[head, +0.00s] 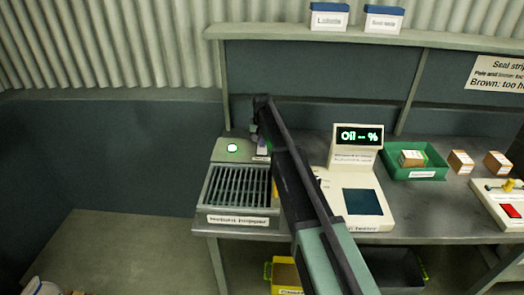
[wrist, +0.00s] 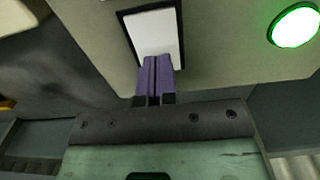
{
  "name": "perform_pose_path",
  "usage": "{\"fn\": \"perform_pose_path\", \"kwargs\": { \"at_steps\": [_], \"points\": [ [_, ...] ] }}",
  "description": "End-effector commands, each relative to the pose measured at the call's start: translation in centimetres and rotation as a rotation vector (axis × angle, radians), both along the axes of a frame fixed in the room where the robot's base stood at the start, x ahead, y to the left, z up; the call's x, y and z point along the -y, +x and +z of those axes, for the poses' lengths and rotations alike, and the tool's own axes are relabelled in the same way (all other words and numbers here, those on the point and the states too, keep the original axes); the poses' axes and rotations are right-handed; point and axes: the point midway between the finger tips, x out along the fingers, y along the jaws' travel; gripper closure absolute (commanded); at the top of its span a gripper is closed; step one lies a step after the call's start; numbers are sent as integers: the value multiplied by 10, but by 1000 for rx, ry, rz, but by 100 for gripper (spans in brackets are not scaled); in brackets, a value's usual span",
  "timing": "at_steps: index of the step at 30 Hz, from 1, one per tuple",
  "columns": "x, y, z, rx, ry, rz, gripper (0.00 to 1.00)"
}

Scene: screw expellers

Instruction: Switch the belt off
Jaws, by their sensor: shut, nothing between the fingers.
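A slatted metal belt unit (head: 238,190) stands at the left end of the bench, with a label on its front. The pale control box (head: 222,154) behind it carries a round lamp (head: 232,148), lit green. The lamp also shows at the upper right of the wrist view (wrist: 296,25). In the wrist view a white switch plate (wrist: 155,28) in a black frame sits on the box. My gripper (wrist: 156,62) is shut and empty. Its purple fingertips overlap the lower edge of the plate; I cannot tell whether they touch it. In the head view my gripper (head: 262,146) is beside the lamp.
Right of my arm stands a cream meter (head: 355,185) reading "Oil -- %". Beyond it are a green tray (head: 414,172) holding a small box, brown boxes (head: 460,161), and a device with a red switch (head: 512,211). A shelf (head: 270,31) runs above. A yellow crate (head: 286,272) sits below.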

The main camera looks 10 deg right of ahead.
Motion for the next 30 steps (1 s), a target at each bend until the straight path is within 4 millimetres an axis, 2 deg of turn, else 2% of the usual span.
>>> {"fn": "perform_pose_path", "kwargs": {
  "at_steps": [7,24,30],
  "points": [
    [0,0,3,0,0,0,100],
    [0,0,63,0,0,0,100],
    [0,0,70,0,0,0,100]
  ]
}}
